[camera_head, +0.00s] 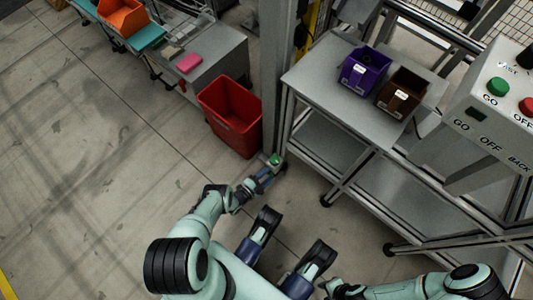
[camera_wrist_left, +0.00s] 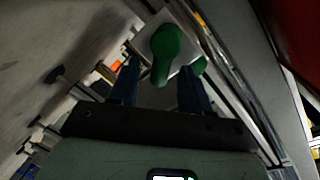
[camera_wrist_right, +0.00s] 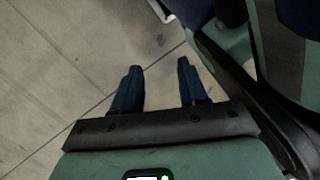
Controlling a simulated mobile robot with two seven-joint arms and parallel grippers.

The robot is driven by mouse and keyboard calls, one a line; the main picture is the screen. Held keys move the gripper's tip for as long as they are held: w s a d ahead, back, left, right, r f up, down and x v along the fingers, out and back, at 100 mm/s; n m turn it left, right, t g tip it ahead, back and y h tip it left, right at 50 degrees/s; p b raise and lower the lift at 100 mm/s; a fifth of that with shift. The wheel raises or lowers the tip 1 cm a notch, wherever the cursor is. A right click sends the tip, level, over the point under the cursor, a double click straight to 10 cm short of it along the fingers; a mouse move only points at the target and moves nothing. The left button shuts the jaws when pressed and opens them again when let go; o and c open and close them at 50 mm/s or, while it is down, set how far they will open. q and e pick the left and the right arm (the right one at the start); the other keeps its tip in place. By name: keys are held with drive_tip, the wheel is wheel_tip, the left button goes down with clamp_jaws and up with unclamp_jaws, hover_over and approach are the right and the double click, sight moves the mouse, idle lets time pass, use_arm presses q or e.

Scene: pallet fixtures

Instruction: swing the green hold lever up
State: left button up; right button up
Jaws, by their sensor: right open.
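The green hold lever (camera_wrist_left: 164,50) is in the left wrist view, on a pale square plate (camera_wrist_left: 183,28). Its handle end points toward my left gripper (camera_wrist_left: 160,68) and lies between the fingertips in the picture, with gaps on both sides. I cannot tell if any finger touches it. The lever shows small in the head view (camera_head: 275,160), low beside the grey post. My left gripper (camera_head: 265,177) is just in front of it there. My right gripper (camera_wrist_right: 158,75) is open and empty over bare floor in the right wrist view.
A red bin (camera_head: 232,115) stands left of the grey post (camera_head: 283,70). A metal table (camera_head: 325,75) right of the post carries a purple bin (camera_head: 362,72) and a brown bin (camera_head: 402,93). A control box (camera_head: 500,110) with buttons is at the right. The floor at left is clear.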

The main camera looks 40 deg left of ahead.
use_arm(q)
drive_tip(key=shift+s, duration=0.1)
drive_tip(key=p+v, duration=0.4)
drive_tip(key=v, duration=0.9)
use_arm(e)
drive_tip(key=w+a+r+t, duration=0.1)
drive_tip(key=w+r+t, duration=0.1)
drive_tip(key=w+r, duration=0.2)
drive_tip(key=w, duration=0.3)
drive_tip(key=shift+w+r+n+t, duration=0.3)
drive_tip(key=shift+w+r+t, duration=0.05)
drive_tip(key=shift+w+t, duration=0.05)
use_arm(q)
drive_tip(key=shift+s+r, duration=0.1)
